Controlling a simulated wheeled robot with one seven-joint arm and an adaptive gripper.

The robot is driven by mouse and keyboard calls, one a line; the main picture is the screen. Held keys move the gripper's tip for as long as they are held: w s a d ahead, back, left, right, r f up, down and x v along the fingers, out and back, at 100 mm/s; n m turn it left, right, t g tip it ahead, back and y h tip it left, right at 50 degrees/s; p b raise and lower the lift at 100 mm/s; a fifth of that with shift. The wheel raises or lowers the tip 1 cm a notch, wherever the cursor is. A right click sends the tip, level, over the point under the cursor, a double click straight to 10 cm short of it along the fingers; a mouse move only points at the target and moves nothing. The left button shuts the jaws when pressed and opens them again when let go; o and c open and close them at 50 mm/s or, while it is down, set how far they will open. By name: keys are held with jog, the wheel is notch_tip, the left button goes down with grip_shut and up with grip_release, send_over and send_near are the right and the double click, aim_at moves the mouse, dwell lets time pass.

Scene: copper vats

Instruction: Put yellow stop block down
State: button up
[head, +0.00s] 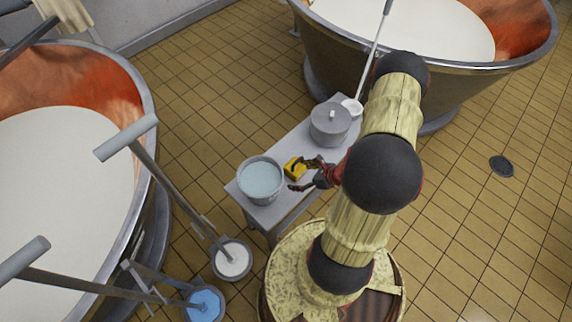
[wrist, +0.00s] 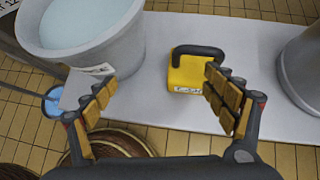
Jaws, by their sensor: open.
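The yellow stop block (head: 294,167) stands on the narrow grey table (head: 282,208), between a bucket and a lidded pot. In the wrist view the yellow stop block (wrist: 188,74) shows a black handle on top and a white label on its front. My gripper (head: 306,174) is open and empty beside the block. In the wrist view my gripper's fingers (wrist: 160,95) are spread wide, with the block beyond the fingertips, nearer the right finger. Whether the right fingertip touches the block I cannot tell.
The grey bucket (head: 261,180) of pale liquid stands left of the block. The lidded pot (head: 330,124) and a small white bowl (head: 352,106) stand farther along the table. Large copper vats (head: 150,90) flank the table. Long-handled tools (head: 160,170) lean at the left.

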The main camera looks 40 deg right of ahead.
aim_at(297, 166)
jog(key=w+d+m+h, duration=0.2)
jog(key=d, duration=0.3)
jog(key=shift+s+a+f+b+x, duration=0.15)
jog(key=shift+b+x, duration=0.3)
jog(key=shift+x, duration=0.85)
jog(key=shift+a+b+x, duration=0.15)
jog(key=shift+b+x, duration=0.3)
jog(key=shift+x, duration=0.9)
jog(key=shift+s+a+f+b+x, duration=0.1)
jog(key=shift+b+x, duration=0.35)
jog(key=shift+x, duration=0.85)
jog(key=shift+r, duration=0.1)
jog(key=c, duration=0.3)
jog(key=c, duration=1.4)
jog(key=shift+c, duration=0.5)
jog(key=shift+r, duration=0.15)
jog(key=shift+c, duration=0.4)
